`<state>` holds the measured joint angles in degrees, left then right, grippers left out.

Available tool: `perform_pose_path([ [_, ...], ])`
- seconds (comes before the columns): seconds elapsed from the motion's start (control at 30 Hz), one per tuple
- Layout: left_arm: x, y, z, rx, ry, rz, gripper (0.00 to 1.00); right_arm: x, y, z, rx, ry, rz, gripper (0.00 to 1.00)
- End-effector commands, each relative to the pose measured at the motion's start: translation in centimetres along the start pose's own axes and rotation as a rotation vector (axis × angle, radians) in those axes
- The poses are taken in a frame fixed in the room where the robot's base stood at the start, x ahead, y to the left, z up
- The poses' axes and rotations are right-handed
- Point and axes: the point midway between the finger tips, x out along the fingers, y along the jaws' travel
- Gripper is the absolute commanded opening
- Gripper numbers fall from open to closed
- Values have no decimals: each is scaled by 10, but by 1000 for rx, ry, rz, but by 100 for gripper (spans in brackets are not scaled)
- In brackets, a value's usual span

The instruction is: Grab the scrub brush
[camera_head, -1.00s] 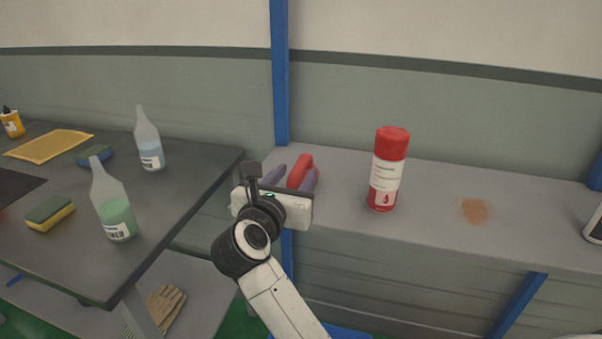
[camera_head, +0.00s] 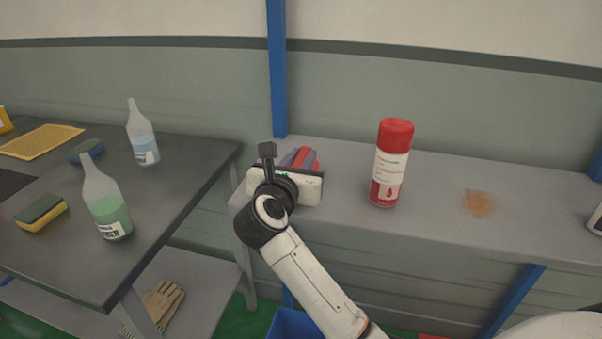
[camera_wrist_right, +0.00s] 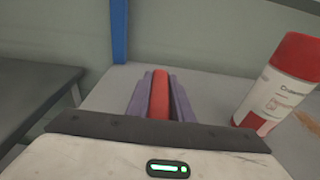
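The scrub brush shows as a red shape (camera_wrist_right: 159,97) in the right wrist view, and a small part of it (camera_head: 303,157) shows in the head view. My right gripper (camera_wrist_right: 160,76) has its two purple fingers along both sides of the brush, close against it. It looks shut on the brush, over the grey shelf (camera_head: 450,235). The gripper's body hides the brush's near end, and I cannot tell whether the brush touches the shelf. My left gripper is not in view.
A red-capped spray can (camera_head: 389,165) stands right of the gripper. A brown stain (camera_head: 479,203) lies farther right. The dark table (camera_head: 185,190) at left holds bottles (camera_head: 107,205), sponges (camera_head: 41,212) and a yellow cloth (camera_head: 40,141). A blue post (camera_head: 277,75) rises behind.

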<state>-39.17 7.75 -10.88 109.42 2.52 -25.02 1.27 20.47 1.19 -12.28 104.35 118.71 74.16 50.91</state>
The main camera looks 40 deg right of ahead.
Motion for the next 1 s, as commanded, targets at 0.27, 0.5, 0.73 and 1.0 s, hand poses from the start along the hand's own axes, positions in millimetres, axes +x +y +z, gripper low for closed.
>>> perform_pose_path([
  [0.27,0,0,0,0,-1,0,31,0,0,0,0,-1,0,0],
  [0.5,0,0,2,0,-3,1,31,-3,0,20,7,-2,0,0],
  [0.73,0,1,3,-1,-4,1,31,-10,1,66,7,-2,1,0],
  [1.0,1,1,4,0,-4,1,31,-15,0,98,3,-1,0,0],
])
